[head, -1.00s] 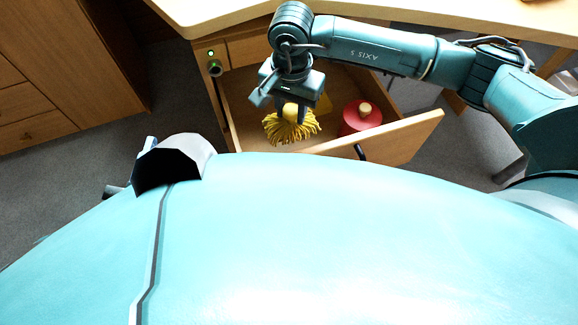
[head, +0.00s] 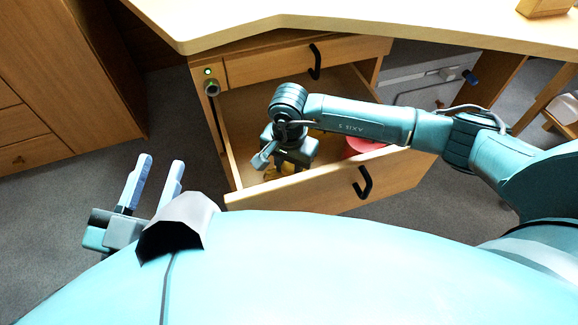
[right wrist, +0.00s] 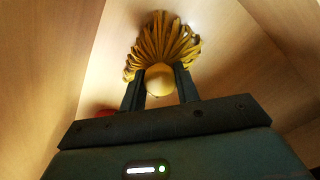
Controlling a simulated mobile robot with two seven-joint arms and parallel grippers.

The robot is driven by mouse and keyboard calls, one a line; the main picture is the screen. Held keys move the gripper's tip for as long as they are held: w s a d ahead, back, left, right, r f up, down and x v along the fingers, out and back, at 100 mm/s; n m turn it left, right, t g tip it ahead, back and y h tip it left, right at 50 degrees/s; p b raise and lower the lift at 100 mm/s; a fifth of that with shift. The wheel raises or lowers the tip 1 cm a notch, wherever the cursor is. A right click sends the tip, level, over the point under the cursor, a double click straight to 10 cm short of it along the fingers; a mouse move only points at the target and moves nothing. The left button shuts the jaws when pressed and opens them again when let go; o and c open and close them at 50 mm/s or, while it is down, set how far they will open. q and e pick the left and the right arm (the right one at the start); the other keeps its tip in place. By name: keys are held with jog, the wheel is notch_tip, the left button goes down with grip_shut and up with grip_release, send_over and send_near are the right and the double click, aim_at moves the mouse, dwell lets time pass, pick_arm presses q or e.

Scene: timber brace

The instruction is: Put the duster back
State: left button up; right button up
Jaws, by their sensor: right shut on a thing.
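The duster (right wrist: 165,45) has yellow strands and a round, pale yellow knob. In the right wrist view my right gripper (right wrist: 160,85) is shut on the knob, with the strands fanning out beyond the fingers against the wooden drawer surfaces. In the head view my right gripper (head: 290,160) is down inside the open drawer (head: 310,192), and only a little yellow of the duster (head: 280,171) shows under it. Whether the strands touch the drawer floor I cannot tell. My left gripper (head: 163,165) is open and empty, at the left outside the drawer.
A red object (head: 362,146) is in the drawer, right of my right gripper, partly behind my arm. A shut drawer with a black handle (head: 315,62) is above, under the desk top (head: 250,28). A wooden cabinet (head: 60,80) stands at left. Grey floor is clear between.

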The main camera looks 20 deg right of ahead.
jog(key=shift+f, duration=0.15)
jog(key=o, duration=0.9)
pick_arm(q)
jog(key=shift+f, duration=0.1)
pick_arm(e)
jog(key=shift+o, duration=0.2)
pick_arm(q)
jog(key=shift+d, duration=0.1)
pick_arm(e)
jog(key=shift+r, duration=0.6)
pick_arm(q)
jog(key=a+y+p, duration=0.1)
jog(key=p, duration=0.2)
jog(key=shift+m+p, duration=0.35)
jog(key=shift+m, duration=0.05)
pick_arm(e)
notch_tip(320, 180, up, 11)
jog(key=shift+r, duration=0.15)
pick_arm(q)
jog(key=shift+d, duration=0.1)
